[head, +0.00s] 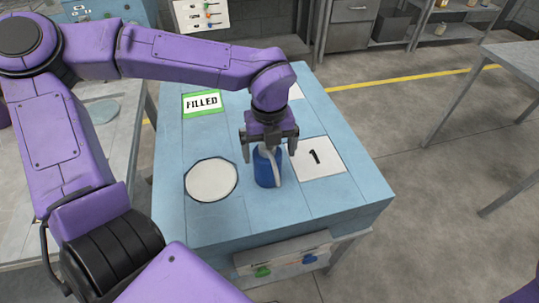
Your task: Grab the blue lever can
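The blue can (264,171) stands upright on the light blue table, between a white round pad and a white square marked 1. A pale grey lever or spout runs down its front right side. My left gripper (270,152) points down over the top of the can, with its dark fingers spread to either side. The fingers look apart, and I cannot see them pressing on the can. The can's top is partly hidden by the gripper. My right gripper is not in view; only a bit of purple shows at the lower right corner.
The light blue table (225,222) carries a round white pad (211,180), a square marked 1 (319,158) and a green-edged FILLED sign (202,103). A panel (283,258) with green and blue handles is on its front. A grey table (510,62) stands right, across open floor.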

